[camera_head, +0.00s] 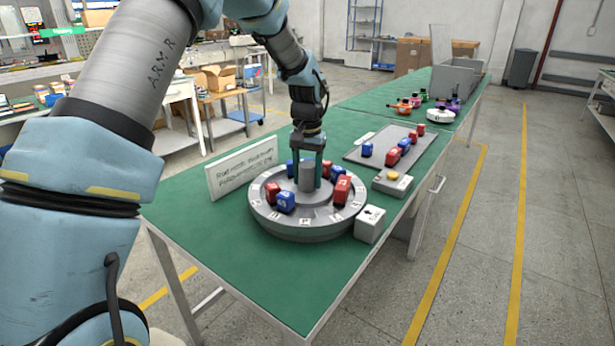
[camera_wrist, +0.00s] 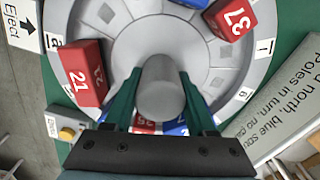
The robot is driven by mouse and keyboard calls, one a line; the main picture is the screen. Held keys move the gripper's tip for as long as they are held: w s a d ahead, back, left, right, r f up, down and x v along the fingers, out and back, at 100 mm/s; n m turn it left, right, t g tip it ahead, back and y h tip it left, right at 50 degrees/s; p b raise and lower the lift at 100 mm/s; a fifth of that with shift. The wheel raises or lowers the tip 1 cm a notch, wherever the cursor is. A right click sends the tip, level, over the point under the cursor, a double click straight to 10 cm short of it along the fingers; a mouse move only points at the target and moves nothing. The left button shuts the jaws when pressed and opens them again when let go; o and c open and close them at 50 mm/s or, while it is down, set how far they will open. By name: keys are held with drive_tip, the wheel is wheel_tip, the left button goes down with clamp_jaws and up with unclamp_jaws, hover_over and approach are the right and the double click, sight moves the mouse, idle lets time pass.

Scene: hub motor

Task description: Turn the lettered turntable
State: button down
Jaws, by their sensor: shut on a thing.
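The lettered turntable (camera_head: 300,228) is a round grey disc on the green table, with letter tiles around its rim. It also fills much of the wrist view (camera_wrist: 108,57). A grey upright post (camera_head: 306,176) stands at its centre. My gripper (camera_head: 318,178) points down over the centre, and its green fingers (camera_wrist: 157,100) are shut on the post (camera_wrist: 158,92). Red and blue numbered blocks stand on the disc, among them a red block (camera_head: 342,189) and a blue block (camera_head: 286,202). In the wrist view, red blocks show numbers 21 (camera_wrist: 82,75) and 37 (camera_wrist: 232,18). Blocks behind the fingers are partly hidden.
A white box with an arrow (camera_head: 370,225), marked Eject in the wrist view (camera_wrist: 22,22), stands beside the disc. A box with a yellow button (camera_head: 392,183) and a grey tray (camera_head: 425,150) of blocks lie farther right. A lettered sign (camera_head: 240,168) stands behind left. The near tabletop is clear.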

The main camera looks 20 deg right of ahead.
drive_tip(key=shift+r+n, duration=0.1)
drive_tip(key=shift+n, duration=2)
drive_tip(key=shift+n+p, duration=0.55)
drive_tip(key=shift+n, duration=1.65)
drive_tip(key=shift+w+a+n+p, duration=0.1)
drive_tip(key=shift+n+p, duration=0.5)
drive_tip(key=shift+n, duration=1.5)
drive_tip(key=shift+n+p, duration=0.65)
drive_tip(key=shift+n, duration=1.55)
drive_tip(key=shift+c, duration=1)
unclamp_jaws()
